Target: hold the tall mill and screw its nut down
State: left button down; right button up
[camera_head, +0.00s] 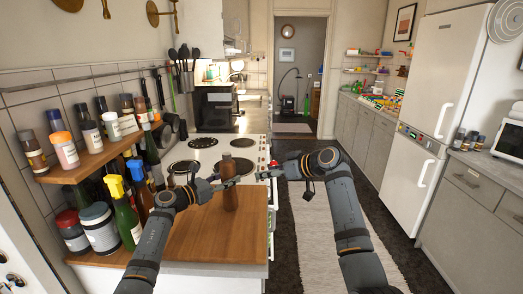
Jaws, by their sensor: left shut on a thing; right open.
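The tall mill (230,196) is dark brown and stands upright on the wooden counter near its right edge. Its narrower top rises above my grippers, but the nut is too small to make out clearly. My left gripper (228,184) comes in from the left and is shut on the mill's body, hiding part of it. My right gripper (268,173) is open and empty, to the right of the mill and apart from it.
A wooden shelf (88,163) with several jars and bottles stands at the left, with spray bottles below. A white cooker (250,150) with dark hotplates lies behind the wooden counter (215,245). The front of the counter is clear.

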aim_at(230, 156)
notch_tip(230, 156, up, 9)
jog(key=s+a+n+y, duration=0.1)
jog(key=s+a+n, duration=0.1)
jog(key=s+n, duration=0.1)
jog(key=shift+g, duration=0.4)
jog(key=x, duration=1)
jog(key=shift+w+r, duration=0.15)
jog(key=shift+w+a, duration=0.35)
jog(key=shift+a, duration=0.2)
jog(key=shift+w+a+f, duration=0.2)
jog(key=shift+a+f, duration=0.2)
jog(key=shift+f, duration=0.1)
grip_shut()
